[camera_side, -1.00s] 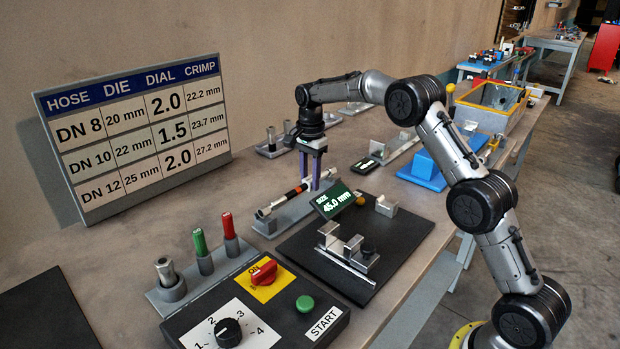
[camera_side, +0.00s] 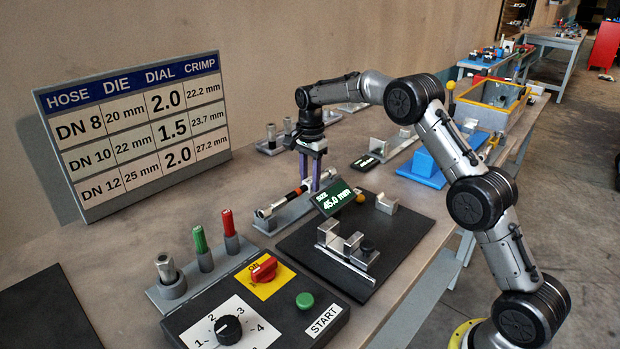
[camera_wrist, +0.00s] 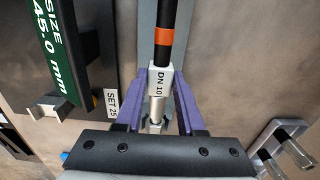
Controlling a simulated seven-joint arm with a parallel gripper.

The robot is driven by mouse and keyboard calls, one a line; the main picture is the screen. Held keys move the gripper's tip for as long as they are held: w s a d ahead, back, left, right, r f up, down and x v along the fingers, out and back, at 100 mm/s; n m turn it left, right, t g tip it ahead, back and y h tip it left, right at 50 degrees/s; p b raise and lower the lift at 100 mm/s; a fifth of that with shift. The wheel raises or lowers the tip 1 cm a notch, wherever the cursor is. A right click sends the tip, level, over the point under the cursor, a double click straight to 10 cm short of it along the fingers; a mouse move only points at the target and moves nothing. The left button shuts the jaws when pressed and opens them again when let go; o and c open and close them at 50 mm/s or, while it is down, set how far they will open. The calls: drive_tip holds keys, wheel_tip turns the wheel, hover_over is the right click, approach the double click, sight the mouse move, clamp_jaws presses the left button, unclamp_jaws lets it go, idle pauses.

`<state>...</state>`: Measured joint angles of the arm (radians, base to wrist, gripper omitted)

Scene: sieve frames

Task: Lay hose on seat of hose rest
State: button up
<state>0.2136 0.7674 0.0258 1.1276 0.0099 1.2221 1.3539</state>
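The hose (camera_wrist: 162,57) is black with an orange band, a white DN 10 tag and a silver end fitting. In the side view the hose (camera_side: 292,195) lies low along the grey hose rest (camera_side: 268,227), its lower end by the rest's front. Whether its full weight sits on the seat cannot be told. My gripper (camera_side: 314,188) points straight down over the hose. In the wrist view my gripper's purple fingers (camera_wrist: 160,85) stand on both sides of the tag, close against it, and appear shut on it. The seat under the hose is mostly hidden.
A size display (camera_side: 332,199) reading 45.0 mm and a black plate (camera_side: 300,250) with metal blocks stand close beside the rest. A control box (camera_side: 255,310) and red and green pegs are nearer. A chart board (camera_side: 135,130) stands behind. Bare table lies left of the rest.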

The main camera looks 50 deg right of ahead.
drive_tip(key=o, duration=0.5)
drive_tip(key=shift+c, duration=0.2)
drive_tip(key=shift+d+r, duration=0.1)
drive_tip(key=shift+r, duration=6.85)
